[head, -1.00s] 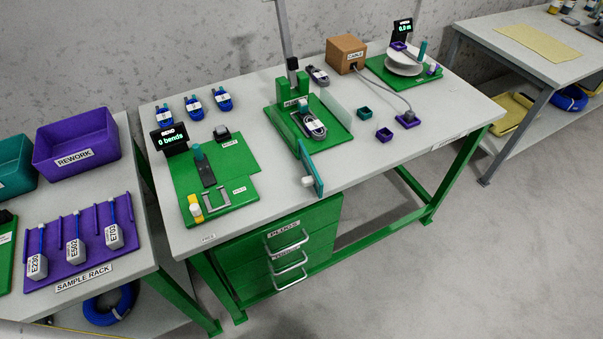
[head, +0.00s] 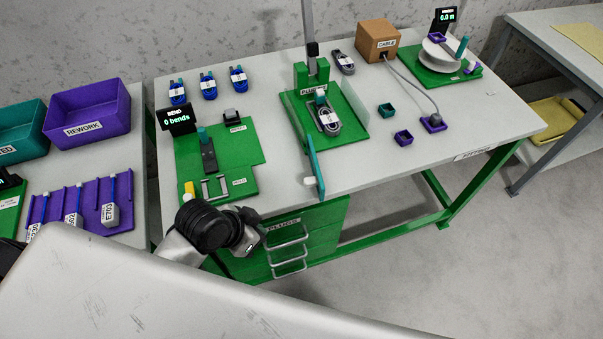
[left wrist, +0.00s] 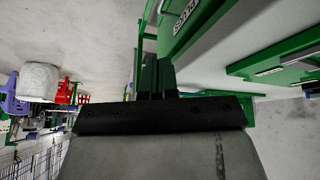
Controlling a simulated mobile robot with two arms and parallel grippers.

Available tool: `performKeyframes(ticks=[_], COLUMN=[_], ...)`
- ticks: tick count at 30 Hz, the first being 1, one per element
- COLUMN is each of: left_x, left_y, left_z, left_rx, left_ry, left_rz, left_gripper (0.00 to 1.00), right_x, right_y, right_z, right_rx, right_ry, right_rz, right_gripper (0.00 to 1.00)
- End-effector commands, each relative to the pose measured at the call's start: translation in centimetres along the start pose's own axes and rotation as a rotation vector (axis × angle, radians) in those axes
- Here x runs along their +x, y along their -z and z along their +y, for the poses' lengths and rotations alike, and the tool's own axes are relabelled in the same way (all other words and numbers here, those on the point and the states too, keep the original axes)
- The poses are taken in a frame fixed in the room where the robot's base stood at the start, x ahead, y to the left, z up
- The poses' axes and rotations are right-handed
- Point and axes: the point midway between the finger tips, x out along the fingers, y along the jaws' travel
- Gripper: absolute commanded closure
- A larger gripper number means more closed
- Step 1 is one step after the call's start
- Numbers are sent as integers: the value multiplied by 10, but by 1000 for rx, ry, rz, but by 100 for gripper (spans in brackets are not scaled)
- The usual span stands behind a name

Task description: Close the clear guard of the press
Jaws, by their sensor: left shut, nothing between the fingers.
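The press (head: 311,75) stands on a green base at the middle of the bench, with a grey coiled cable (head: 328,118) on it. Its guard (head: 317,168) shows as a thin teal-edged panel standing upright, swung open and sticking out towards the bench's front edge. A white knob (head: 309,181) is on its left face. My left gripper (head: 258,226) is in front of the bench, left of and apart from the guard, above the drawers. In the left wrist view its fingers (left wrist: 156,78) are together and empty. My right gripper is not in view.
The green bend station (head: 235,150) lies left of the press. Green drawers (head: 290,240) with grey handles are below the bench edge, near my left arm. Small purple (head: 403,138) and teal (head: 386,110) boxes stand right of the press. The front right bench top is clear.

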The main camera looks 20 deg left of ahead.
Motion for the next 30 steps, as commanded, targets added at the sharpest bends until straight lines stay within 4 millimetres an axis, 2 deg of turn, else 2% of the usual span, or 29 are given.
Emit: performKeyframes(ticks=[8,15,21,26,30], left_x=[-7,-30,-46,-38,-18], left_y=[47,87,104,109,115], left_z=[-21,-52,-68,-65,-57], left_rx=[246,408,450,451,448], left_ry=[-145,-247,-281,-289,-291], left_rz=[131,249,305,315,315], left_gripper=[100,100,100,100,100], right_x=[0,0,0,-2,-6], right_y=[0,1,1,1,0], right_z=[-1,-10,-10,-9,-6], right_rx=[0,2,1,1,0], right_ry=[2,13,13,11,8], right_rz=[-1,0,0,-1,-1], right_gripper=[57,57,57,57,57])
